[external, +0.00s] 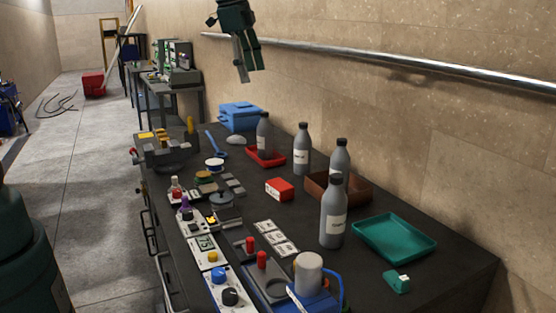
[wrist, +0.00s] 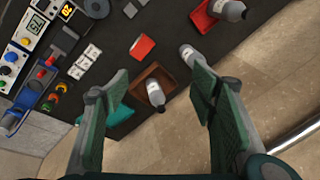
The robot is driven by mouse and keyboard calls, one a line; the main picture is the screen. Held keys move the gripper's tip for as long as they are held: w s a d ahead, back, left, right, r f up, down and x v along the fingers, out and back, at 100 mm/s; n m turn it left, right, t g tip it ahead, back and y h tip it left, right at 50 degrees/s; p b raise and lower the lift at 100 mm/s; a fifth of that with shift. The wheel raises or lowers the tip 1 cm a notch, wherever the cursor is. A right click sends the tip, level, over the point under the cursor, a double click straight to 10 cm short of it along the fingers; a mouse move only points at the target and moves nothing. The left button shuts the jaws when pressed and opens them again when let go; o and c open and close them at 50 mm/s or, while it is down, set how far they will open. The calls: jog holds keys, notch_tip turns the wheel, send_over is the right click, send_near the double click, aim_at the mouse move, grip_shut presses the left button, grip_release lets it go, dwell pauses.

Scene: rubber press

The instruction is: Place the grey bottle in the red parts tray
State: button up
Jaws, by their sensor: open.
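Several grey bottles with dark caps and pale labels stand upright on the dark bench. One bottle (external: 263,132) appears to stand in the red tray (external: 279,161); the wrist view also shows this bottle (wrist: 231,10) overlapping the red tray (wrist: 200,19). Another bottle (external: 302,152) stands between the red and brown trays, partly behind a finger in the wrist view (wrist: 187,54). A third (external: 342,154) is at the brown tray (external: 358,190), and a front bottle (external: 333,220) stands left of the green tray. My gripper (external: 245,74) is open and empty, high above the bench.
A green tray (external: 395,238) lies near the bench's right end. A small red box (external: 279,189) sits mid-bench. A blue toolbox (external: 240,117) stands at the back. Instruments and small parts crowd the left side. A metal rail (external: 400,66) runs along the wall.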

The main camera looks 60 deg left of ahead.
jog(key=s+d+n+t, duration=0.1)
jog(key=s+d+n, duration=0.1)
jog(key=s+d, duration=0.55)
jog(key=s+d+n+t, duration=0.15)
jog(key=s+d, duration=0.35)
jog(key=s, duration=0.5)
jog(key=s+d+f+n+t, duration=0.1)
jog(key=s+d+f+n, duration=0.1)
jog(key=s, duration=0.6)
jog(key=s+d+f+n, duration=0.3)
jog(key=s+d+f, duration=0.2)
jog(key=s, duration=0.3)
jog(key=shift+d+f+t+h, duration=0.2)
jog(key=shift+f+t+h, duration=0.2)
jog(key=shift+f, duration=0.15)
